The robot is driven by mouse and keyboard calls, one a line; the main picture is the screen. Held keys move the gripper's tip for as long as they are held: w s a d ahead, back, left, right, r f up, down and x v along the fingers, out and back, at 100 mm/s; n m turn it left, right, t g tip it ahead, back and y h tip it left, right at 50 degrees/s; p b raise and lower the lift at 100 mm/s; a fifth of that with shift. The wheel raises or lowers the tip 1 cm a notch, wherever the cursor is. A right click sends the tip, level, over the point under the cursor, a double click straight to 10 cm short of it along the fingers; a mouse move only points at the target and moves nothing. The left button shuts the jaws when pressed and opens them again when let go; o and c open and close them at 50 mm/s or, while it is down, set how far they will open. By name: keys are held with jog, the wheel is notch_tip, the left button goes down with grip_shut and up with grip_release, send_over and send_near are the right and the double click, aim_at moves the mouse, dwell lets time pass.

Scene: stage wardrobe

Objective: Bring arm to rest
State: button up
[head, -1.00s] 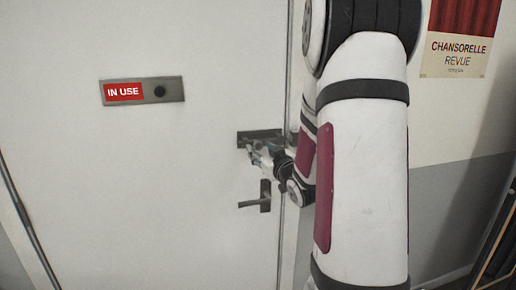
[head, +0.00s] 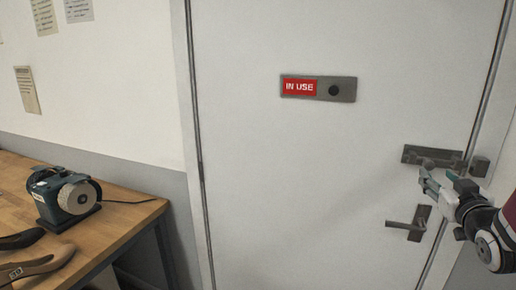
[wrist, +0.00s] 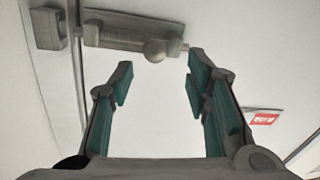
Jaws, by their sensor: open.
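My gripper (head: 440,177) is at the right of the head view, in front of the white door (head: 290,180), just below a dark slide bolt (head: 418,153). Its fingers are open and empty. In the wrist view the two green-padded fingers (wrist: 158,78) stand wide apart with only door surface between them. The bolt (wrist: 115,28) with its round knob lies beyond the fingertips, apparently clear of them. A gap shows between the bolt body and its keeper (wrist: 47,28) on the frame. Most of my arm is out of view at the right edge.
A lever handle (head: 418,223) sits just below my gripper. A red "IN USE" sign (head: 300,87) is on the door. At left, a wooden workbench (head: 130,208) holds a small grinder-like machine (head: 65,195) and shoe forms (head: 40,266). Space before the door's left part looks clear.

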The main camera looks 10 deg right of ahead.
jog(key=a+r+g+y, duration=0.2)
jog(key=a+g, duration=0.3)
jog(key=a, duration=1)
jog(key=s+a+f+n+g+y, duration=0.1)
jog(key=s+a+g+y, duration=0.4)
jog(key=s+a, duration=1.4)
jog(key=shift+f+n+g, duration=0.15)
jog(key=shift+n+g, duration=0.35)
jog(key=shift+n, duration=0.2)
